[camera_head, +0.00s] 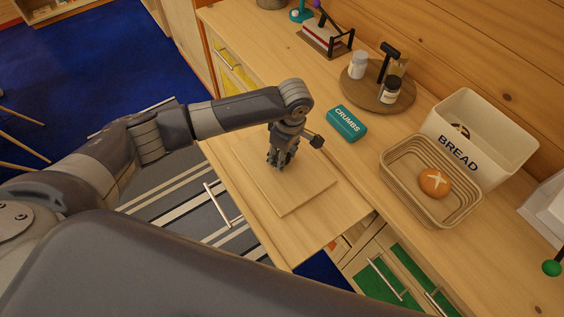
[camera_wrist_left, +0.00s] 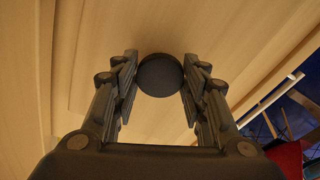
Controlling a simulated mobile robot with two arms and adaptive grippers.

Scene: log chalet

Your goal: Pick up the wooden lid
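The wooden lid (camera_head: 291,196) is a flat, pale square board on the pale wood surface in the middle of the head view. In the left wrist view its pale wood (camera_wrist_left: 158,118) lies below a dark round knob (camera_wrist_left: 160,75). My left gripper (camera_head: 279,163) points down over the lid and hides the knob in the head view. In the left wrist view the fingers of my left gripper (camera_wrist_left: 160,62) are apart, one on each side of the knob. I cannot tell whether they touch it. My right gripper is not in view.
A teal CRUMBS box (camera_head: 346,124) stands close to the right of the gripper. Beyond are a round board (camera_head: 372,97) with jars, a basket (camera_head: 403,201) with a bread roll (camera_head: 434,184), and a cream BREAD bin (camera_head: 506,141). Drawers with handles lie below the counter.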

